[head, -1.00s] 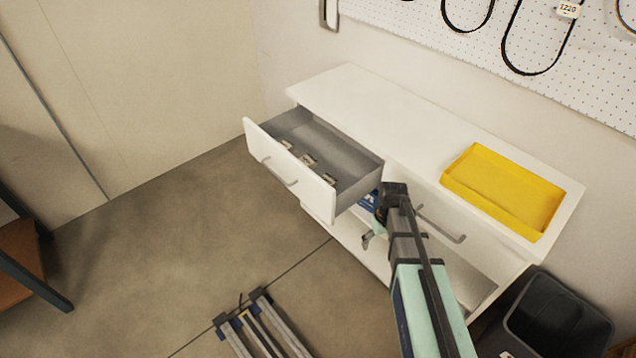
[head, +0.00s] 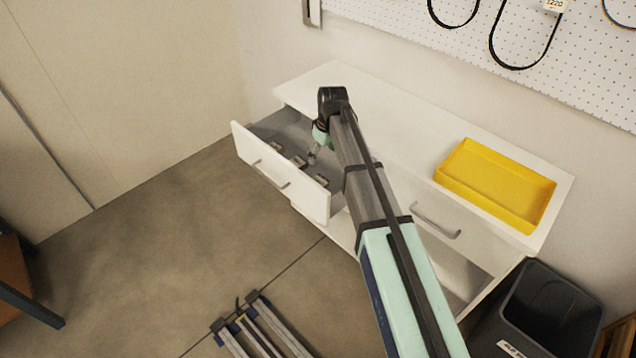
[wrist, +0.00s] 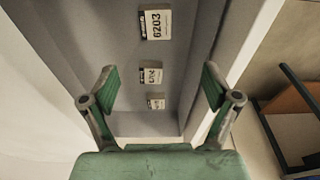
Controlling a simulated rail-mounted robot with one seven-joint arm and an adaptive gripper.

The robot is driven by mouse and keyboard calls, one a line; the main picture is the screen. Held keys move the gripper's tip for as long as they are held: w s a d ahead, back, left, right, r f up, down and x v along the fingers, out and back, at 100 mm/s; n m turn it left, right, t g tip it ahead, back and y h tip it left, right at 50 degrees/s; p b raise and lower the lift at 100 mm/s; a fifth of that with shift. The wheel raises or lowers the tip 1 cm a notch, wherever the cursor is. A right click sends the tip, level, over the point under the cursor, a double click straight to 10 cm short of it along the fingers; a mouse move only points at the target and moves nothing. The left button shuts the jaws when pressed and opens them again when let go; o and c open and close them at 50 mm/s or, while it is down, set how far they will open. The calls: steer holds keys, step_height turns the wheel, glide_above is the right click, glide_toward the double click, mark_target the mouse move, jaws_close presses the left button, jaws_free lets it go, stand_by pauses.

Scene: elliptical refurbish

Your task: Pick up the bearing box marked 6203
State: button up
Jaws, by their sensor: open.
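The bearing box marked 6203 (wrist: 155,25) lies in the open drawer (head: 279,187), near the top of the wrist view. Its label is readable there. Two other small labelled boxes lie in line with it in the wrist view: a middle one (wrist: 151,76) and a far one (wrist: 156,104). Their markings are too small to read surely. My gripper (wrist: 157,85) is open and empty, with its fingers spread above the drawer. In the head view my gripper (head: 312,157) is over the drawer, close to the boxes, whose labels are too small to read there.
The white cabinet (head: 400,130) has a bare top at its left and a yellow tray (head: 497,187) at its right. The drawer's front panel (head: 280,175) stands out over the floor. A dark bin (head: 545,310) stands at the lower right.

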steer(key=p, duration=0.2)
glide_above(320, 181)
steer(key=s, duration=0.1)
step_height(320, 181, down, 10)
steer(key=shift+a+r, duration=0.1)
steer(key=shift+r, duration=0.05)
steer(key=shift+w+f+p, duration=0.25)
steer(key=shift+f+p, duration=0.15)
steer(key=shift+f, duration=0.95)
steer(key=shift+w+f+p, duration=0.2)
steer(key=shift+f+p, duration=0.2)
steer(key=shift+f, duration=0.9)
steer(key=shift+c, duration=0.3)
steer(key=c, duration=1.3)
